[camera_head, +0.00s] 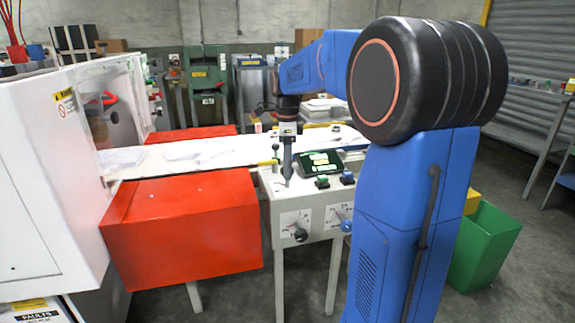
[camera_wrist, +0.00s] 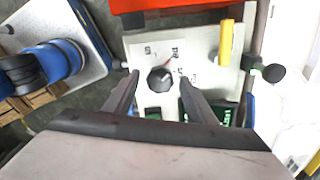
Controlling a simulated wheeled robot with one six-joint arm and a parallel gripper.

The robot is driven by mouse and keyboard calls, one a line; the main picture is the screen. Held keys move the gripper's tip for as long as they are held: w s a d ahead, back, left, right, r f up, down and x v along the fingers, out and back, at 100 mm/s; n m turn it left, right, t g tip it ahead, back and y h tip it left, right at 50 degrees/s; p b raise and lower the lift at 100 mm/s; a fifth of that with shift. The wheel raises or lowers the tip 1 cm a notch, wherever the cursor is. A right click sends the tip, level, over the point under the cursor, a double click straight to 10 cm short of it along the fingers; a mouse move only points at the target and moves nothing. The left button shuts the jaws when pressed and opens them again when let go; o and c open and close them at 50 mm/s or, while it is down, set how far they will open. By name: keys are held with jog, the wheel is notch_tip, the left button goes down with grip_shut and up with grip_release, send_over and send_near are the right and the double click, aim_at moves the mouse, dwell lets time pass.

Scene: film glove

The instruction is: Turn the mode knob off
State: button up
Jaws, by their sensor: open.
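In the wrist view, a round black knob (camera_wrist: 160,79) with a red pointer line sits on a pale panel (camera_wrist: 198,74) with small printed labels. The red line points up and to the right toward one label; the wording is too small to read. My gripper (camera_wrist: 158,74) is open, with one finger on each side of the knob in the picture. I cannot tell whether the fingers touch it. In the head view, my gripper (camera_head: 287,182) points down over the top of the grey control box (camera_head: 268,196) and hides this knob.
On top are a display (camera_head: 320,163), a green button (camera_head: 322,181) and a blue button (camera_head: 347,178). A yellow post (camera_wrist: 226,42) and a black ball-ended lever (camera_wrist: 273,72) stand close by.

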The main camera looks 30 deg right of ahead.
jog(key=c, duration=1)
jog(key=shift+c, duration=0.2)
jog(key=shift+n, duration=0.3)
jog(key=n, duration=0.5)
jog(key=shift+n, duration=0.3)
jog(key=n, duration=0.5)
jog(key=shift+n, duration=0.3)
jog(key=o, duration=1)
